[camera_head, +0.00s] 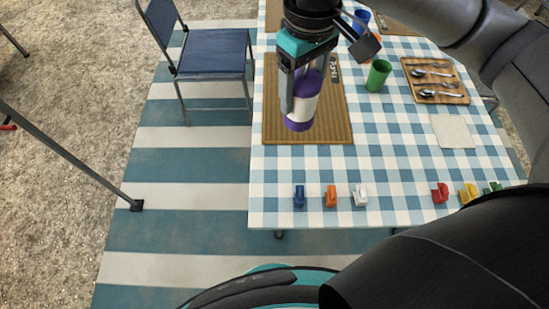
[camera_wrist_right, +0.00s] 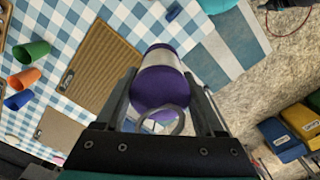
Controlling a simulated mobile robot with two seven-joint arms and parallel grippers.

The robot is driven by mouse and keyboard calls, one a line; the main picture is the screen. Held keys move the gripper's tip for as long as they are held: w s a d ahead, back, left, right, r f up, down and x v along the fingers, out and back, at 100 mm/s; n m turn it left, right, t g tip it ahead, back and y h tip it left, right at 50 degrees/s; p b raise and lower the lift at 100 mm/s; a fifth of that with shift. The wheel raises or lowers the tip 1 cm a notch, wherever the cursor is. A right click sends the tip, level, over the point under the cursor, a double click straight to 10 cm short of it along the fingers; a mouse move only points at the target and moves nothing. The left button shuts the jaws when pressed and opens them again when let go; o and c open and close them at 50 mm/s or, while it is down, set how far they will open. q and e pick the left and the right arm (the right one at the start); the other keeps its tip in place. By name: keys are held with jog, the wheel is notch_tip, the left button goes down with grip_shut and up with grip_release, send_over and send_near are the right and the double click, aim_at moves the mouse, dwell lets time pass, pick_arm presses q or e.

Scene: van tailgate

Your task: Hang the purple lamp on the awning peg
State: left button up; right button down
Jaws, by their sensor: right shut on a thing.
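The purple lamp (camera_head: 299,122) has purple ends and a pale middle band. It is in my right gripper (camera_head: 305,88), which is shut on it above the woven mat. In the right wrist view the lamp (camera_wrist_right: 162,88) points away from the palm between the two fingers (camera_wrist_right: 158,92). A grey ring handle (camera_wrist_right: 163,121) shows at its near end, between the fingers. The lamp appears clear of the table, but the exact gap cannot be told. The awning peg cannot be made out in either view. My left gripper is not in view.
A checked table (camera_head: 392,150) holds the mat (camera_head: 333,120), a green cup (camera_head: 378,75), a cutlery board (camera_head: 434,68), a napkin (camera_head: 453,131) and several coloured clips (camera_head: 331,196). A blue chair (camera_head: 213,52) stands left of it. A slanted pole (camera_head: 70,149) crosses the left side.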

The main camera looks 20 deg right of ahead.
jog(key=n, duration=0.2)
jog(key=w+n, duration=0.1)
jog(key=n, duration=0.1)
jog(key=a+f+n, duration=0.1)
jog(key=shift+w+n+p, duration=0.25)
jog(key=shift+n+p, duration=0.05)
jog(key=shift+n, duration=0.1)
jog(key=w+f+n, duration=0.1)
jog(key=n, duration=0.4)
jog(key=a+f+n+p, duration=0.1)
jog(key=n, duration=0.4)
jog(key=w+a+f+n, duration=0.1)
jog(key=f+n, duration=0.1)
jog(key=n, duration=0.3)
jog(key=shift+w+a+n, duration=0.2)
jog(key=shift+w+n, duration=0.15)
jog(key=shift+n, duration=0.05)
jog(key=shift+f, duration=0.1)
jog(key=shift+f+b, duration=1.7)
jog(key=shift+f, duration=8)
jog(key=shift+f, duration=0.15)
